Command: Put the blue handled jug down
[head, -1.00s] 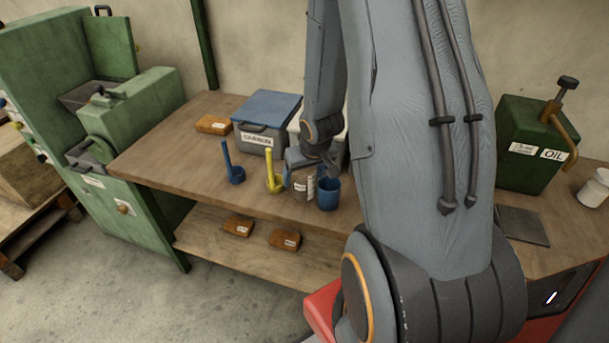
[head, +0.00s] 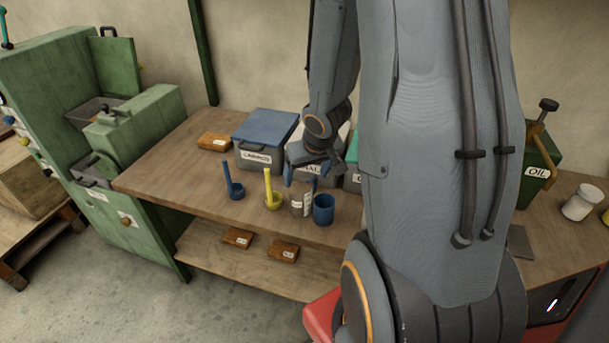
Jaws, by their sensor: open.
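A blue jug-like cup (head: 323,211) stands upright on the wooden bench near its front edge. I cannot make out a handle on it. My gripper (head: 301,179) is open and empty, above and a little behind the cup, apart from it. A smaller blue cup with a tall upright handle (head: 235,190) stands further left, and a yellow one like it (head: 272,201) stands between. Which blue vessel is the named jug is not certain from this view.
A clear labelled jar (head: 298,204) stands just left of the blue cup. Behind are a blue-lidded grey bin (head: 264,140) and a pale bin (head: 304,155). An orange-brown box (head: 213,142) lies at the back left. The bench's left part is clear.

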